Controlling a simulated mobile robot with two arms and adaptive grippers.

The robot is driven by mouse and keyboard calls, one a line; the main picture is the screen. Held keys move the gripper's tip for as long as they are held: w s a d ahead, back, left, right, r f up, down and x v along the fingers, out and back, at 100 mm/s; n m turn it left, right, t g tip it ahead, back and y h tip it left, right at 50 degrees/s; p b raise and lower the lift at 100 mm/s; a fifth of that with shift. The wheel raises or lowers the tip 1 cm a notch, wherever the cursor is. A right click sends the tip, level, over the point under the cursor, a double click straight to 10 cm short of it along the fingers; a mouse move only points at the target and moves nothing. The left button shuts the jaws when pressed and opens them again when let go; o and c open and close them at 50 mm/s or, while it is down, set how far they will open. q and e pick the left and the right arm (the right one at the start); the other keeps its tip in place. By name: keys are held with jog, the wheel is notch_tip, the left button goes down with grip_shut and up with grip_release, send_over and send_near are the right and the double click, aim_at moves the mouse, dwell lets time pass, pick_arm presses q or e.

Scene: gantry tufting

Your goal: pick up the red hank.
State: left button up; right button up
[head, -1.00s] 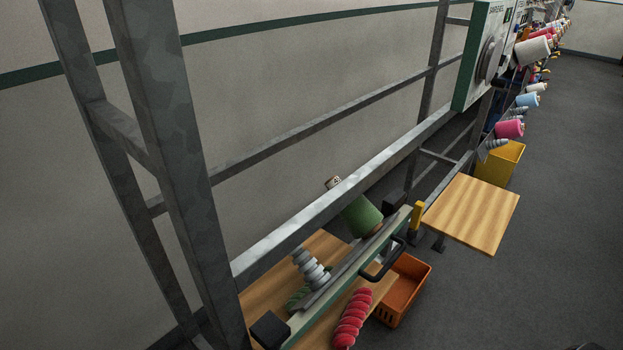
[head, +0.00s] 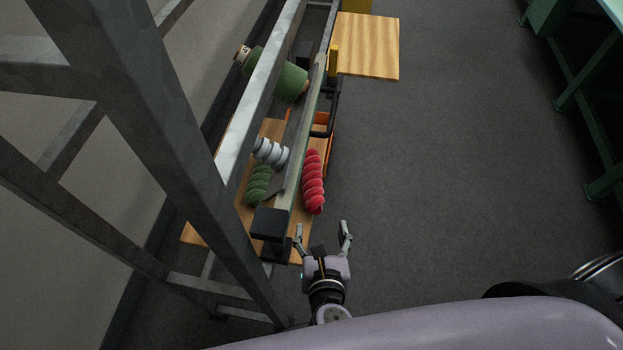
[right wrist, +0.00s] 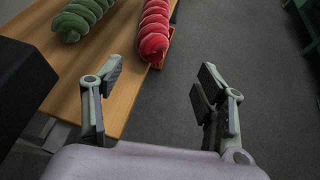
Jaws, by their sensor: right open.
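The red hank (head: 313,182) is a twisted bundle lying lengthwise near the right edge of the wooden board (head: 296,245). In the right wrist view the red hank (right wrist: 154,32) is at the top, beyond my fingers. My right gripper (head: 323,232) is open and empty, just short of the hank's near end in the head view. In the right wrist view my right gripper (right wrist: 157,85) has its fingers wide apart, with board edge and floor between them. My left gripper is not in view.
A green hank (head: 258,186) lies left of the red one. A rail (head: 303,140) with a black end block (head: 270,223) runs beside the red hank. A green cone (head: 277,75) and grey stacked discs (head: 270,153) are nearby. Grey floor (head: 440,170) is clear to the right.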

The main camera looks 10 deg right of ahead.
jog(key=r+n, duration=0.1)
jog(key=r, duration=0.1)
jog(key=p, duration=0.1)
send_near(312, 184)
jog(key=shift+t, duration=0.4)
jog(key=w+f, duration=0.1)
jog(key=w+d+f, duration=0.1)
jog(key=w, duration=0.1)
jog(key=w+f, duration=0.1)
jog(key=shift+w+d+f, duration=0.25)
jog(key=shift+w+d, duration=0.05)
jog(key=shift+d, duration=0.1)
jog(key=shift+a+f+p+x, duration=0.1)
jog(key=shift+a+x, duration=0.05)
jog(key=shift+x, duration=0.85)
jog(key=shift+a+f+p+x, duration=0.1)
jog(key=shift+a+f+x, duration=0.05)
jog(key=shift+x, duration=0.8)
jog(key=shift+a+f+p+x, duration=0.1)
jog(key=shift+a+x, duration=0.05)
jog(key=shift+x, duration=0.85)
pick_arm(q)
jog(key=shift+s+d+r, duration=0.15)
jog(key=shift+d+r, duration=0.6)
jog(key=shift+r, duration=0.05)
pick_arm(e)
jog(key=shift+s, duration=0.1)
